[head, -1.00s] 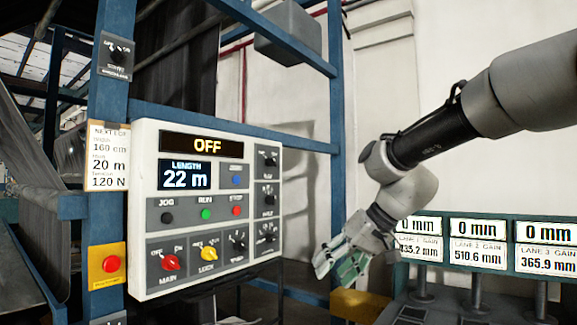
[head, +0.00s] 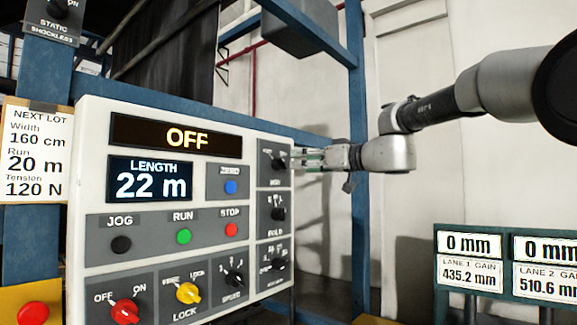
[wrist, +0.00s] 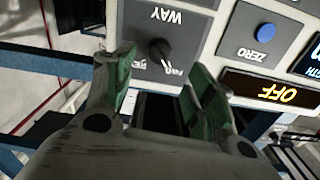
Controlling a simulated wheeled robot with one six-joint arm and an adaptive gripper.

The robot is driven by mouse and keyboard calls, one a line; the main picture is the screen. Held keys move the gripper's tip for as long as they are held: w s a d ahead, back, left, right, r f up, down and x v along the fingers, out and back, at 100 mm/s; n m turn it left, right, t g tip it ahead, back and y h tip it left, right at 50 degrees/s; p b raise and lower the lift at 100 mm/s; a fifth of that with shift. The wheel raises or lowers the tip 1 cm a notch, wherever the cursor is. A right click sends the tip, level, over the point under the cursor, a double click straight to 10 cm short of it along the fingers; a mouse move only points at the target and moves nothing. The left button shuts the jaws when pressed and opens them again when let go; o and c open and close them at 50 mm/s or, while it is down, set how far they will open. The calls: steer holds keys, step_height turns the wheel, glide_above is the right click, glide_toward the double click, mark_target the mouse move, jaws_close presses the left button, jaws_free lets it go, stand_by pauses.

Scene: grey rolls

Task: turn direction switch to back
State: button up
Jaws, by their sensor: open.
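The direction switch, a black rotary knob labelled WAY (wrist: 160,48), sits on a grey plate at the top right of the white control panel (head: 85,230). The same knob shows in the head view (head: 277,163), where its position marks are too small to read. My gripper (head: 300,158) is level with this knob at the panel's right edge, its fingers pointing at it. In the wrist view, upside down, the open green-padded fingers of my gripper (wrist: 155,75) are apart with the knob ahead, between their tips. I cannot tell whether they touch it.
Other switches lie close below, including the FOLD knob (head: 278,213) and the SPEED knob (head: 234,277). The blue ZERO button (head: 231,187) is to the left. A blue post (head: 358,200) stands right of the panel, behind my wrist. The display reads OFF (head: 185,138).

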mark_target(285, 163)
steer(key=shift+n, duration=0.5)
steer(key=x, duration=0.7)
steer(key=shift+w+a, duration=0.25)
steer(key=shift+w, duration=0.05)
steer(key=c, duration=1)
